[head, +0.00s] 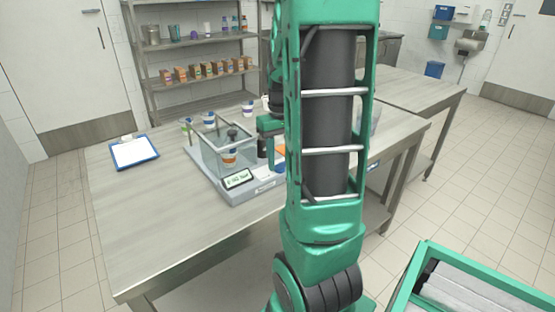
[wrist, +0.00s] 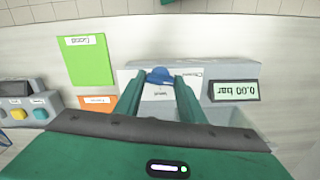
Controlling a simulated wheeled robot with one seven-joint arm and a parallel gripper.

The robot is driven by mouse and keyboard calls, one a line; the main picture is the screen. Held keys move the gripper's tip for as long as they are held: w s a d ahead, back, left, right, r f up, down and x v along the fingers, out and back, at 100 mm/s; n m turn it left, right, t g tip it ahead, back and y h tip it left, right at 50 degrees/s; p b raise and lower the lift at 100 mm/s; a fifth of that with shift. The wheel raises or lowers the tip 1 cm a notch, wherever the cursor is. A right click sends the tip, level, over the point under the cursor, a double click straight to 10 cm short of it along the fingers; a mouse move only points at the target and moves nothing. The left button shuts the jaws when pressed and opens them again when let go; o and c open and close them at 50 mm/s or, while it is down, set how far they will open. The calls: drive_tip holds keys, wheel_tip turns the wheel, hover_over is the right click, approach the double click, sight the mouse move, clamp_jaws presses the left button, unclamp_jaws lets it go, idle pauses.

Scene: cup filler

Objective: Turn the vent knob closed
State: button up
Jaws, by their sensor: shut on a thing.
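The vent knob (wrist: 160,74) is blue and sits on the pale grey front panel (wrist: 224,72) of the chamber device, seen upside down in the wrist view. My gripper (wrist: 160,82) has its two green fingers on either side of the knob and is shut on it. A small label below the knob reads like "Vent", and a printed word sits beside it. The display (wrist: 236,91) shows 0.00 bar. In the head view the device (head: 250,192) stands on the table with its clear chamber, and my arm hides part of its right side.
A cup (head: 229,158) stands in the clear chamber. More cups (head: 209,119) stand behind it. A clipboard (head: 134,152) lies on the left of the table (head: 150,215). A green card (wrist: 88,60) and an orange card (wrist: 96,103) lie near the device. The front left tabletop is clear.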

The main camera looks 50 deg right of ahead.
sight(279, 163)
drive_tip(key=shift+w+n, duration=0.15)
drive_tip(key=shift+n, duration=0.75)
drive_tip(key=o, duration=1)
drive_tip(key=shift+o, duration=0.2)
drive_tip(key=shift+r, duration=0.1)
wheel_tip(279, 163, up, 11)
drive_tip(key=shift+f, duration=0.2)
